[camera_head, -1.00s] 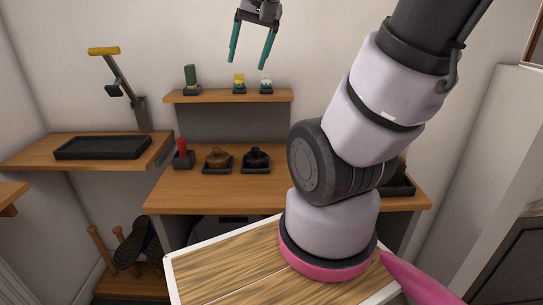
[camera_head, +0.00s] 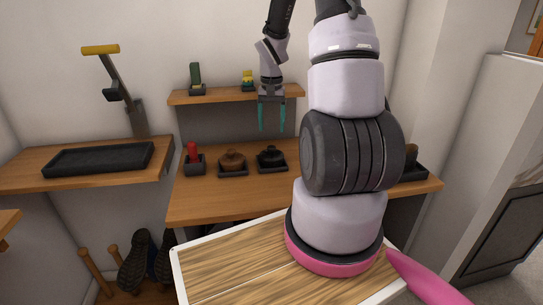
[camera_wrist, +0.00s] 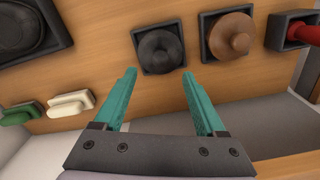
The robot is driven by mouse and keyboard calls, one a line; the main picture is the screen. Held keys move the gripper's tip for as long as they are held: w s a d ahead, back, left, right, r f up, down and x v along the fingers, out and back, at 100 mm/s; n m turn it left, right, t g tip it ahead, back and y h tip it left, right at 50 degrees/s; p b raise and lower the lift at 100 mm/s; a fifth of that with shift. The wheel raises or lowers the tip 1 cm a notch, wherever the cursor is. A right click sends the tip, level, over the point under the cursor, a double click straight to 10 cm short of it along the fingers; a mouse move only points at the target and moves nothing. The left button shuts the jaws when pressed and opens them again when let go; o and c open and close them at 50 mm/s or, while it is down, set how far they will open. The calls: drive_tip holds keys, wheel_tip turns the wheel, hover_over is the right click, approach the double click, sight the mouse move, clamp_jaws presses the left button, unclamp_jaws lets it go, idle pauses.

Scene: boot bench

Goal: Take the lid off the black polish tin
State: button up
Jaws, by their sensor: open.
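The black polish tin (camera_head: 271,154) sits in a small dark square tray on the bench top, with its rounded, knobbed lid on. In the wrist view the black tin (camera_wrist: 159,50) shows from above, ahead of my fingers and roughly between them. My gripper (camera_head: 272,130) has teal fingers pointing down and hangs above the bench near the black tin. In the wrist view my gripper (camera_wrist: 159,78) is open with nothing between its fingers. It appears apart from the tin.
A brown tin (camera_head: 232,160) and a red-handled item (camera_head: 193,153) stand in trays left of the black tin. A shelf (camera_head: 215,97) behind holds a green item (camera_head: 195,77) and a yellow-topped item (camera_head: 248,78). A black tray (camera_head: 100,158) lies on the left bench.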

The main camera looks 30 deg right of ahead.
sight(271, 147)
wheel_tip(271, 147, down, 8)
drive_tip(key=shift+r, duration=0.1)
idle(0.4)
drive_tip(key=shift+c, duration=0.3)
clamp_jaws()
